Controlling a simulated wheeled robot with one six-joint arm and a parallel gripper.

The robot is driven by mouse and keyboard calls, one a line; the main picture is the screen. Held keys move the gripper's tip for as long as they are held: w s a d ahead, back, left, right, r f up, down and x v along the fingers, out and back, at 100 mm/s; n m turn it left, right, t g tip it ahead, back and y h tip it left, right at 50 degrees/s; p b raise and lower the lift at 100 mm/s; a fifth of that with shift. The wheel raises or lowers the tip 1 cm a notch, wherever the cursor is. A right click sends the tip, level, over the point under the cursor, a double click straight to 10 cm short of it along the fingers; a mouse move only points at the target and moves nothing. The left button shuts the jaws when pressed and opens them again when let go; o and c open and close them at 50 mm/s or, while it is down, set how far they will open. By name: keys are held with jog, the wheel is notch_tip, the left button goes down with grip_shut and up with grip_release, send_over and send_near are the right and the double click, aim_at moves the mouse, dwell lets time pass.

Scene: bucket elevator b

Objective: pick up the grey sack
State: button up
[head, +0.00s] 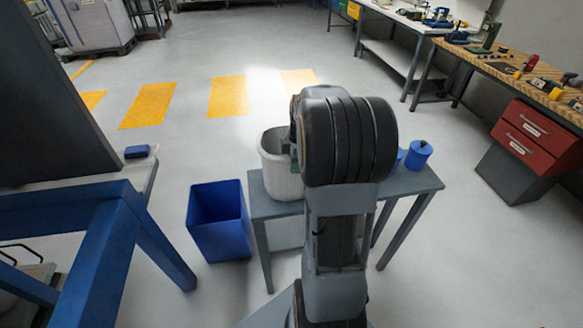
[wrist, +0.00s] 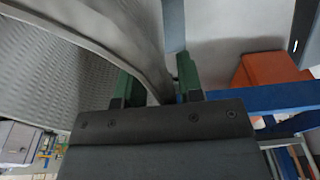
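The grey sack (head: 282,178) is a pale, open-topped, upright container on a small grey bench. In the wrist view its woven wall and thick rim (wrist: 85,25) fill the upper left. My gripper (wrist: 162,85) has two green fingers, set apart. The sack's rim runs into the gap between them, with one finger on each side of the wall. A dark gap shows near the right finger; I cannot tell whether either finger touches. In the head view my arm hides most of the gripper (head: 294,158) at the sack's right rim.
The grey bench (head: 415,182) also holds blue cylindrical weights (head: 418,155) at right. A blue bin (head: 218,222) stands on the floor to its left. A blue frame (head: 75,215) fills the left. Workbenches and a red drawer unit (head: 535,128) stand right.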

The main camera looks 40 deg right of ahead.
jog(key=shift+c, duration=0.3)
grip_shut()
dwell(0.4)
